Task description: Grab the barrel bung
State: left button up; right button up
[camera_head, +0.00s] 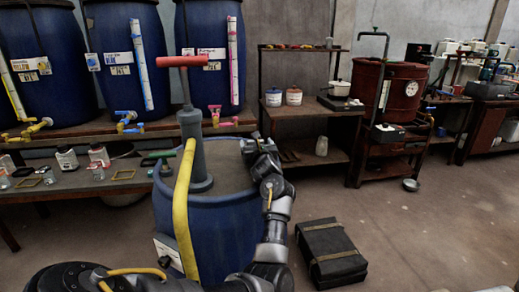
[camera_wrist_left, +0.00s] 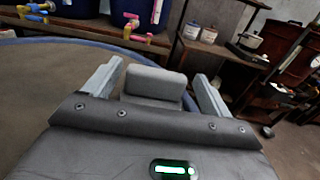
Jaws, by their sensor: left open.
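A blue barrel (camera_head: 225,235) stands upright in front of me with a grey lid and a pump on top. In the head view my left gripper (camera_head: 258,143) is over the barrel's far right rim. In the left wrist view the gripper (camera_wrist_left: 157,72) is open, one finger on each side of a grey rounded block. This block looks like the barrel bung (camera_wrist_left: 155,82); it sits between the fingers, with gaps visible on both sides. Its lower part is hidden by the gripper body. In the head view I cannot pick the bung out from the gripper. My right gripper is not in view.
The pump (camera_head: 193,130) with a red handle and a yellow hose (camera_head: 183,205) rises left of my gripper. A black case (camera_head: 330,252) lies on the floor to the right. Blue vats (camera_head: 125,55) stand on the rear bench. Open floor lies at the right.

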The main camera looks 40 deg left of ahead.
pick_arm(q)
jog(key=shift+s+a, duration=0.2)
jog(key=shift+c, duration=0.6)
jog(key=c, duration=1)
